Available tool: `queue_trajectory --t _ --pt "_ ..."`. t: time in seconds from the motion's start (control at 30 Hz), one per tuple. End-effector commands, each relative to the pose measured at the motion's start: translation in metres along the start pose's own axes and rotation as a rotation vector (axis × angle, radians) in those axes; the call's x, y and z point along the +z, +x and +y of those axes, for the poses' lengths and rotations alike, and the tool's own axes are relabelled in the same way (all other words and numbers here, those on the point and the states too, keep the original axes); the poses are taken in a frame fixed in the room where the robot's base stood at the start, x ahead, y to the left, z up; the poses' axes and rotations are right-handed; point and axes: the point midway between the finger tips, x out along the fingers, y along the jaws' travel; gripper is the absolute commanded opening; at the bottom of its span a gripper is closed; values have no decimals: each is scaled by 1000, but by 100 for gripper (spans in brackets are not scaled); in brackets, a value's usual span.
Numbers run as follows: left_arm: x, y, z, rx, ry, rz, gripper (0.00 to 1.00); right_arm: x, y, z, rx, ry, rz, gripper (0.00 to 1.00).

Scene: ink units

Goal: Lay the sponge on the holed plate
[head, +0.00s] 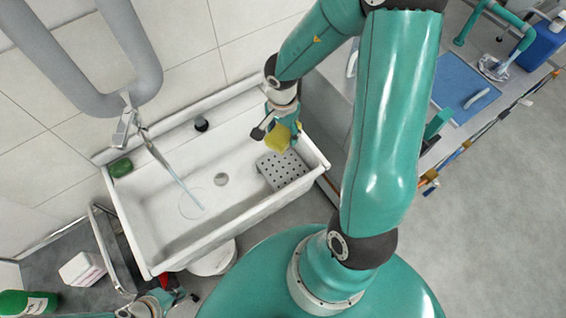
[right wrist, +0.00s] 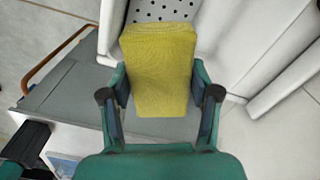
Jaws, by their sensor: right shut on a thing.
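The yellow sponge (head: 278,138) is in my right gripper (head: 279,125), above the right end of the white sink. In the right wrist view the sponge (right wrist: 158,65) sits between the two fingers of my right gripper (right wrist: 159,95). The grey holed plate (head: 284,171) lies at the right end of the sink, below the sponge in the head view. A strip of the holed plate (right wrist: 160,10) shows beyond the sponge in the right wrist view. My left gripper (head: 178,296) is low at the left, outside the sink's front edge; its fingers are too small to judge.
The white sink (head: 240,203) has a drain and running water from a tap (head: 140,125) at its left. A green object (head: 121,167) lies on the sink's back left corner. A dark stopper-like piece (head: 201,124) is on the back rim. A counter with a blue mat (head: 462,88) stands right.

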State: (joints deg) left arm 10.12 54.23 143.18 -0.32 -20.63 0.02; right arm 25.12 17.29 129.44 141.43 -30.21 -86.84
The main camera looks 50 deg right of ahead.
Motion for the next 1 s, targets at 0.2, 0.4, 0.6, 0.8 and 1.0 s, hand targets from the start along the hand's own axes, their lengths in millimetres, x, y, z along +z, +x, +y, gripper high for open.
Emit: queue_trajectory --t 0.2,0.4,0.6,0.8,1.0 --pt "0 -1 0 0 0 0 0 2 54 2 9 -3 -6 34" --pt "0 2 -1 0 0 0 0 2 101 2 6 -5 -7 34" --pt "0 26 -9 0 0 -1 0 1 140 0 1 -2 -4 34" --pt "0 32 -12 0 0 0 0 1 151 0 0 -3 -3 34" --pt "0 51 -18 0 0 0 0 1 182 0 1 -4 -4 34"
